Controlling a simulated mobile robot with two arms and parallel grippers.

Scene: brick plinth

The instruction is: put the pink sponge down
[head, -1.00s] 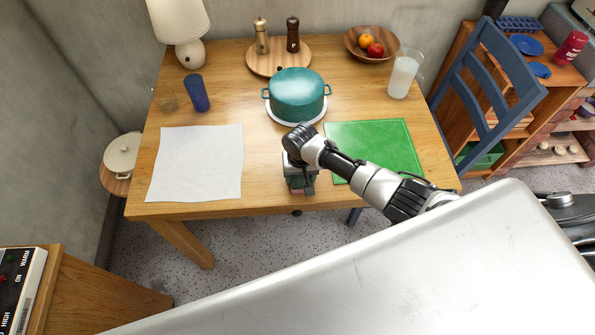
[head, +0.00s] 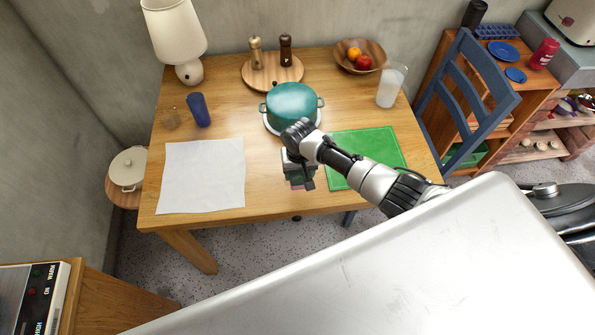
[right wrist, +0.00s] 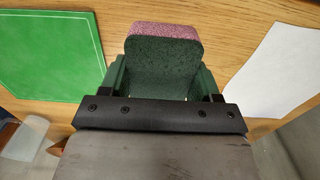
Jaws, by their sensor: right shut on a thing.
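The pink sponge (right wrist: 165,36) has a pink layer and a dark green layer, seen in the right wrist view. My right gripper (right wrist: 162,80) is shut on it, with a green finger on either side. In the head view the right gripper (head: 300,180) points down over the front edge of the wooden table (head: 265,190), between the white sheet and the green mat. Only a small pink bit of the sponge (head: 299,187) shows there. I cannot tell whether the sponge touches the tabletop. My left gripper is not in view.
A white sheet (head: 205,175) lies left of the gripper and a green mat (head: 365,155) right. A teal pot (head: 291,103) stands just behind it. A blue cup (head: 199,110), a glass of milk (head: 391,86) and a fruit bowl (head: 345,62) stand farther off.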

